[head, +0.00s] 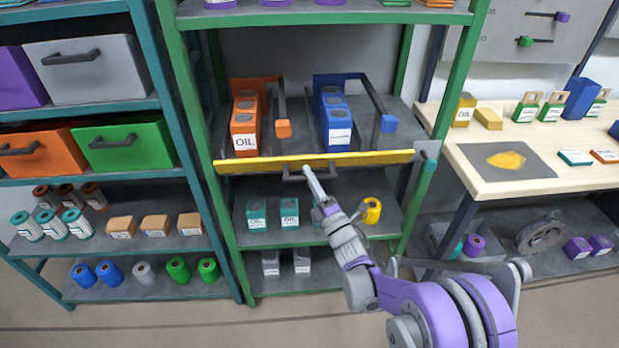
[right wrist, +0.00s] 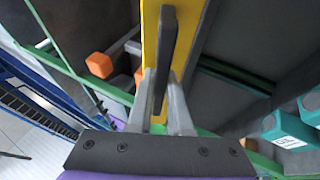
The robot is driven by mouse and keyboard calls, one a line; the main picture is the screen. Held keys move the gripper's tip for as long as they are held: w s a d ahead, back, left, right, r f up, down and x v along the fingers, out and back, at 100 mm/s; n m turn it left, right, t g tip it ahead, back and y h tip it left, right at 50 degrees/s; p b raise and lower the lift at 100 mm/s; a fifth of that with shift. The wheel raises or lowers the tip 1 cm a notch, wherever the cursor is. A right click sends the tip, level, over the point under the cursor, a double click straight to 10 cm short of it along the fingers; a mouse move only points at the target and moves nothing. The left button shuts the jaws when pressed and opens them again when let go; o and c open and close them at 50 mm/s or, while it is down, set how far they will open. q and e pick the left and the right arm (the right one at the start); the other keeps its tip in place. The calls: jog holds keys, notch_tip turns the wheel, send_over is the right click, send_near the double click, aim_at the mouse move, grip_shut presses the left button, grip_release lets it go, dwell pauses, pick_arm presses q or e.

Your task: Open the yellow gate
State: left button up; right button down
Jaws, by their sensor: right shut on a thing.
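The yellow gate (head: 370,158) is a long flat bar across the front of a shelf in the green rack, below the orange and blue boxes. Its dark handle (head: 292,177) is on its front near the middle. My right gripper (head: 308,171) is at the right part of this handle. In the right wrist view, the two fingers (right wrist: 164,105) are shut on the dark handle (right wrist: 165,55), with the yellow gate (right wrist: 150,40) just behind it. The gate's right end meets a grey block (head: 428,150) on the green post. My left gripper is not in view.
Behind the gate stand an orange oil box (head: 244,130) and a blue box (head: 335,120) beside dark rails with coloured end blocks. Teal boxes (head: 289,212) and a yellow roll (head: 372,210) are on the shelf below. A workbench (head: 460,195) stands at right.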

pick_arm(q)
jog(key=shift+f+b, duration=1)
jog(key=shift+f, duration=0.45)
pick_arm(e)
jog(key=shift+s+f+n+t+y, duration=0.1)
jog(key=shift+f+n+t+y, duration=0.6)
jog(key=shift+n+y, duration=0.15)
jog(key=shift+r, duration=0.1)
